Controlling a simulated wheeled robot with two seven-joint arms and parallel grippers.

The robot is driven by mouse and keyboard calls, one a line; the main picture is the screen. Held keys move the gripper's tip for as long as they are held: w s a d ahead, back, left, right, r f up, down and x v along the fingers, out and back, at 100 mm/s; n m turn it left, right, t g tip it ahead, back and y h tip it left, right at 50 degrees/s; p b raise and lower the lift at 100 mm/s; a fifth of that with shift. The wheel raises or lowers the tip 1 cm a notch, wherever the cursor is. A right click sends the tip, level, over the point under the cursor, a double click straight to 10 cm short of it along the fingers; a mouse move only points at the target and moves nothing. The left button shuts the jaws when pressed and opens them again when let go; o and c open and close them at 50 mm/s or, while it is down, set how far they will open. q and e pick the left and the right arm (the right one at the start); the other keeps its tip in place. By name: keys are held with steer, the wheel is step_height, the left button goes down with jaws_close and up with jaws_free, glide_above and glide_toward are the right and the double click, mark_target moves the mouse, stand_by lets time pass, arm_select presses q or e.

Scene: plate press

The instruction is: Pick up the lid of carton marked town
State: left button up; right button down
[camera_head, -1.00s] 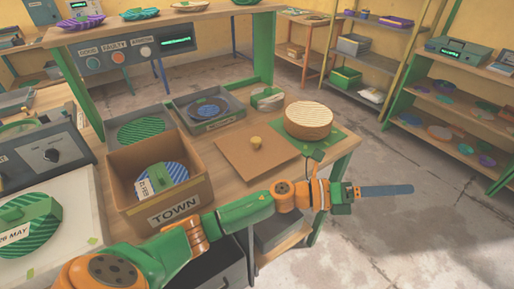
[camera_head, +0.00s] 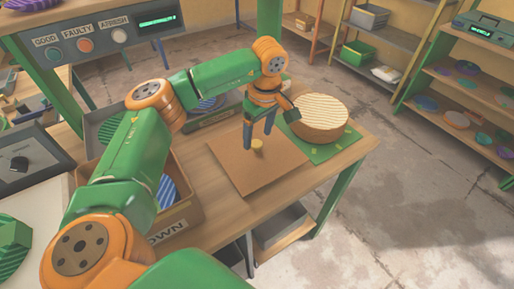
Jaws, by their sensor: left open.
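The lid (camera_head: 252,172) is a flat brown board with a small yellow knob (camera_head: 257,146) at its middle. It lies on the wooden bench, apart from the carton. The carton (camera_head: 184,218) is an open brown box at the lower left of the lid; my left arm hides much of it, and its label reads "OWN". A blue striped disc (camera_head: 167,191) shows inside. My left gripper (camera_head: 259,138) points down over the lid, its fingers open around or just above the knob; I cannot tell which. My right gripper is not in view.
A round cream-topped block (camera_head: 319,116) on a green mat (camera_head: 338,150) stands close right of the lid. A grey tray (camera_head: 230,113) lies behind my arm. A panel with buttons (camera_head: 85,45) is at the back left. Open floor lies to the right.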

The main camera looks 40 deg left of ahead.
mark_target(256, 143)
arm_select(q)
steer(key=f, duration=0.3)
steer(key=shift+w+a, duration=0.1)
steer(key=shift+a, duration=0.3)
steer(key=shift+d+r, duration=0.1)
jaws_close()
